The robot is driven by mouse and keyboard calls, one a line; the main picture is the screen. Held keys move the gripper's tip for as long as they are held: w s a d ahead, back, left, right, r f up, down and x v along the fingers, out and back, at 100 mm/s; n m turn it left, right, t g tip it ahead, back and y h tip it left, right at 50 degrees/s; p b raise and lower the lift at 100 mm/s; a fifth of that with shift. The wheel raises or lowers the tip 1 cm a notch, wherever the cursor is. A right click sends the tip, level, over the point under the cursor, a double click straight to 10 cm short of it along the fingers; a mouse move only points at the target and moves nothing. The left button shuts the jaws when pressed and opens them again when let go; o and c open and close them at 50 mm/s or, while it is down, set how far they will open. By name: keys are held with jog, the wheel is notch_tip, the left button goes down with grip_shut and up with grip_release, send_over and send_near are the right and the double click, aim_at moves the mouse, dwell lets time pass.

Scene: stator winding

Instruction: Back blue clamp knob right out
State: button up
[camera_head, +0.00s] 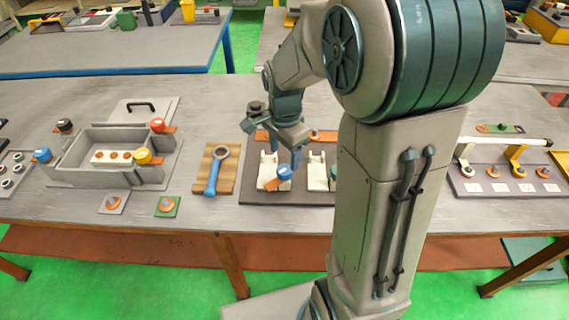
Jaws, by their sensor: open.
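A blue knob (285,172) sits on the front of the left cream clamp block (264,172), with an orange piece below it. The block stands on a dark board (250,198) near the front of the table. My gripper (291,145) is open just above and behind the blue knob in the picture, with a gap below the fingers. A second cream block (317,172) stands to the right, partly hidden by my arm. Another blue knob (42,155) is on the left corner of a grey box. Whether the clamp knob is threaded in cannot be told.
A rack with a white bar (507,142) stands at the right. My arm hides the table's middle right.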

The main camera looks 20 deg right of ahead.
aim_at(284, 170)
jog(key=shift+f, duration=2.7)
jog(key=c, duration=1)
